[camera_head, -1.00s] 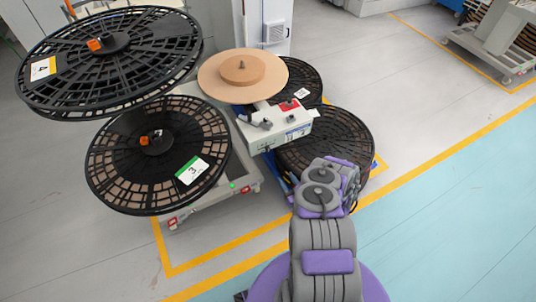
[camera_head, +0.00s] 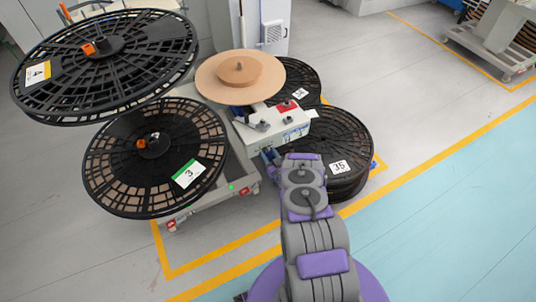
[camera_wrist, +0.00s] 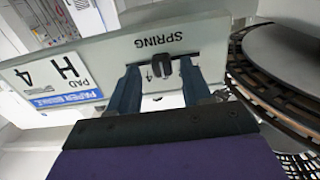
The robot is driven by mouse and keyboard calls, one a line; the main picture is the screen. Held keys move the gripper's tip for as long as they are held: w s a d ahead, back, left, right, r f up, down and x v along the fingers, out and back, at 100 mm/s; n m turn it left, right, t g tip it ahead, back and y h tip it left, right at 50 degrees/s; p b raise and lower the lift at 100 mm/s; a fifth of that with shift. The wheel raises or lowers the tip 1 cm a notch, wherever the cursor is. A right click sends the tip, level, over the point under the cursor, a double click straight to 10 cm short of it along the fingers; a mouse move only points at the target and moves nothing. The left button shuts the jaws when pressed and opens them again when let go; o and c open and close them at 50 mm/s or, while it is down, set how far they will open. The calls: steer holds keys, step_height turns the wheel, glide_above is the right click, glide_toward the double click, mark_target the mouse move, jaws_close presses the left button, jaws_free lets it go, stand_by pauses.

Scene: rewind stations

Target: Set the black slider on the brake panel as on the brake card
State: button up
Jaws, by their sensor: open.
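The black slider (camera_wrist: 161,66) sits in a dark slot on the pale brake panel (camera_wrist: 112,62), beside the word SPRING, in the wrist view. A white and blue label (camera_wrist: 62,78) on the panel shows PAD and H 4. My gripper (camera_wrist: 159,67) is open, with one blue finger on each side of the slider. I cannot tell whether the fingers touch it. In the head view the panel is on the white box (camera_head: 290,132) under the tan disc, and my arm reaches to its front. I cannot make out the brake card for certain.
Large black reels (camera_head: 155,155) marked 3 and 4 stand left of the box. A tan disc (camera_head: 240,78) is above it, and another black reel (camera_head: 335,140) marked 35 lies right of it. The floor (camera_head: 430,200) to the right is clear.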

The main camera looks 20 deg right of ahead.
steer(key=shift+w, duration=0.3)
steer(key=shift+a, duration=0.1)
steer(key=shift+a, duration=0.15)
steer(key=shift+c, duration=0.3)
jaws_close()
